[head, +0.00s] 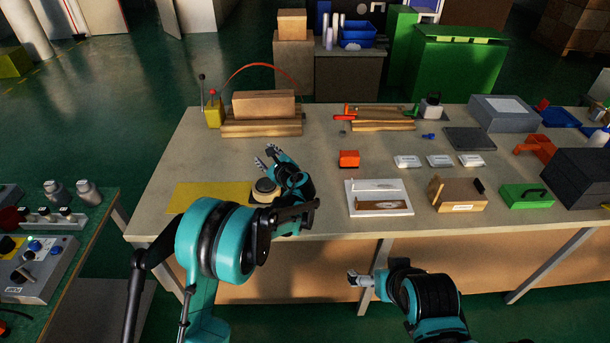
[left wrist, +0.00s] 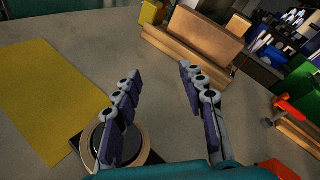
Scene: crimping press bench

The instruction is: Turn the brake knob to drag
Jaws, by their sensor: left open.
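A round piece with a black top and tan rim sits on a dark square base on the bench. It shows in the head view (head: 264,189) and the left wrist view (left wrist: 126,140). No lettering reads on it, so I cannot tell whether it is the brake knob. My left gripper (head: 270,157) is open and empty above the bench, next to this piece. In the left wrist view its fingers (left wrist: 160,76) are spread, the left one partly covering the round piece. My right gripper (head: 354,279) is low in front of the bench; its jaw gap is unclear.
A yellow sheet (head: 200,197) lies left of the round piece. A wooden block (head: 263,103) stands behind; a white tray (head: 379,209) and red box (head: 349,159) are to the right. A control box (head: 38,267) with knobs sits on the left side table.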

